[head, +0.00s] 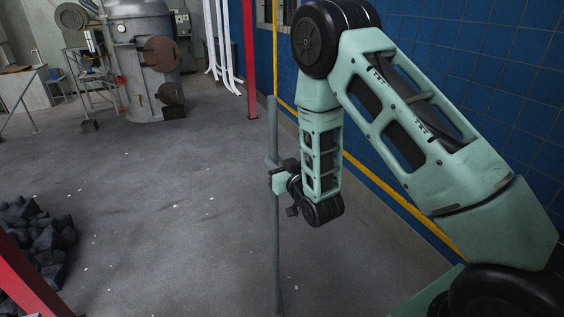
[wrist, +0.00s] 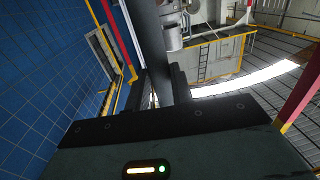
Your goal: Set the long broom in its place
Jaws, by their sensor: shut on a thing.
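A long grey pole (head: 276,245), which looks like the broom's handle, stands nearly upright in the middle of the head view. My gripper (head: 277,172) is shut on it, partway up the pole. In the wrist view the pole (wrist: 150,42) runs between the two dark fingers of my gripper (wrist: 160,88). The pole's top end is free in the air. Its lower end runs to the bottom edge of the head view, so no bristles or broom head can be seen. The broom's place cannot be made out.
A blue tiled wall (head: 450,60) with a yellow pipe (head: 388,190) is at the right. A red post (head: 250,60) stands behind the pole. Dark rocks (head: 38,235) lie at the left, and a metal tank (head: 148,75) stands at the back. The floor between is clear.

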